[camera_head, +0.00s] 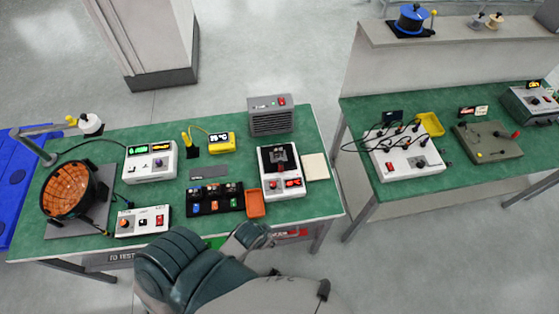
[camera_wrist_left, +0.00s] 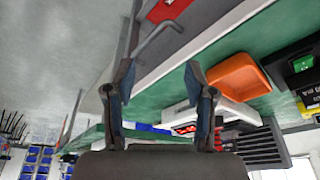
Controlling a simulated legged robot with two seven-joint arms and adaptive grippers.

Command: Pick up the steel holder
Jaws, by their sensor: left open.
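I cannot single out the steel holder with certainty. In the head view, a small flat dark-grey plate (camera_head: 209,172) lies on the green table, and several black holders with coloured parts stand in a dark tray (camera_head: 231,207). My left gripper (camera_head: 251,236) is in front of the table's near edge, partly hidden by my own arm. In the left wrist view, the left gripper (camera_wrist_left: 158,75) is open, with its two fingers apart and nothing between them. Beyond the fingers is a bent grey handle (camera_wrist_left: 158,38) on the table front. My right gripper is not in view.
An orange bin (camera_head: 257,204) and a white tester (camera_head: 282,184) stand near the gripper. A copper-coloured bowl (camera_head: 72,188) is at the left, and a grey vented box (camera_head: 270,121) at the back. A second green table (camera_head: 390,195) is to the right.

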